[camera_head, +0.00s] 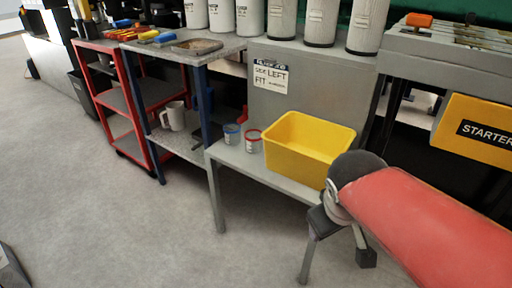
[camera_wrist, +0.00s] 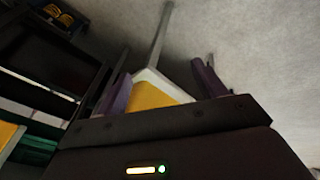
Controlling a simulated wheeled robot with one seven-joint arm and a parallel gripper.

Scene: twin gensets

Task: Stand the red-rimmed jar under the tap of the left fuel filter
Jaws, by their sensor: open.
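The red-rimmed jar (camera_head: 253,142) stands upright on the low grey bench (camera_head: 227,153), just left of a yellow bin (camera_head: 318,163). A blue-rimmed jar (camera_head: 232,134) stands close on its left. A panel behind carries a sign with LEFT (camera_head: 270,76); tall pale canisters (camera_head: 322,22) stand above it. I cannot make out the left filter's tap. My gripper (camera_wrist: 160,84) is open and empty, its two purple fingers apart in the wrist view. Between and beyond them show a yellow corner and a pale edge. The jars are not in the wrist view.
The yellow bin fills the bench right of the jars. A blue-legged table (camera_head: 206,100) with a white jug (camera_head: 174,115) on its lower shelf stands left, beside a red cart (camera_head: 118,102). A yellow STARTER box (camera_head: 476,128) is at right. The floor in front is clear.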

